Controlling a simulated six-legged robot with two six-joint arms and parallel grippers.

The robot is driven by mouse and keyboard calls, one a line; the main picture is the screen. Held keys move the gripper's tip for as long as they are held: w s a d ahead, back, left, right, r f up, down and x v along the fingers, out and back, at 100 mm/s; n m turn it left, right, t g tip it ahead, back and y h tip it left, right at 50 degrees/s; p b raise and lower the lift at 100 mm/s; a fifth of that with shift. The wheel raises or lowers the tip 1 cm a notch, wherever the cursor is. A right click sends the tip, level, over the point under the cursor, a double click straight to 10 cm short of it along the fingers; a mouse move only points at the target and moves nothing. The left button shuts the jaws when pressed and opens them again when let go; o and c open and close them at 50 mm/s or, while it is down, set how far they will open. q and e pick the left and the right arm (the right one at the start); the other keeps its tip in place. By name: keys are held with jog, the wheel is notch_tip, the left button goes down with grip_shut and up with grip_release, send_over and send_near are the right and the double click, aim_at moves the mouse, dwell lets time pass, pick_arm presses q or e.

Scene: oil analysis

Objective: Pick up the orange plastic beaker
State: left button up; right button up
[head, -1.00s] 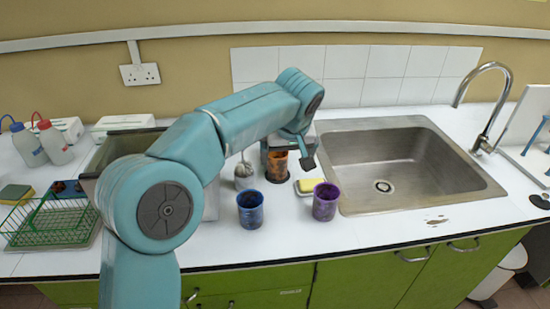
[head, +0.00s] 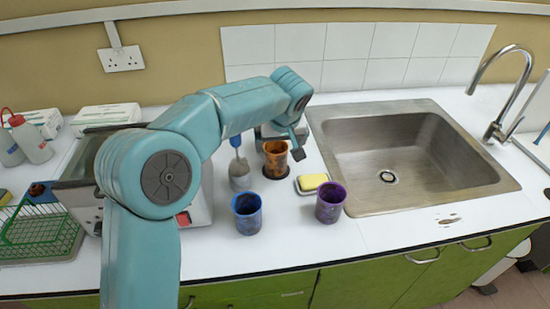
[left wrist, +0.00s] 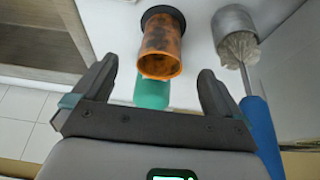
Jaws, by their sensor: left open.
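The orange plastic beaker (head: 275,157), stained dark, stands upright on a dark round base on the white counter, left of the sink. In the left wrist view the beaker (left wrist: 162,50) shows beyond and between the two dark fingers, with its open rim toward the camera. My left gripper (head: 297,147) is close to the beaker at its upper right in the head view, and one dark finger shows. In the left wrist view the left gripper (left wrist: 157,72) is open and empty, with its fingers apart on either side. My right gripper is not in view.
A blue beaker (head: 247,213) and a purple beaker (head: 330,203) stand in front. A yellow sponge (head: 312,182) lies on a dish beside the orange beaker. A grey holder with a blue-handled brush (head: 238,170) stands left. The sink (head: 420,150) is right, a green rack (head: 40,232) far left.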

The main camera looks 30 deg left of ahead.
aim_at(275, 158)
pick_arm(q)
jog(key=x, duration=0.4)
jog(key=shift+d+f, duration=0.1)
jog(key=x, duration=0.3)
jog(key=p+x, duration=0.1)
jog(key=x, duration=0.1)
jog(key=shift+a+f, duration=0.35)
jog(key=c, duration=1.1)
jog(key=shift+a+r, duration=0.1)
jog(key=shift+r, duration=0.1)
jog(key=shift+c, duration=0.2)
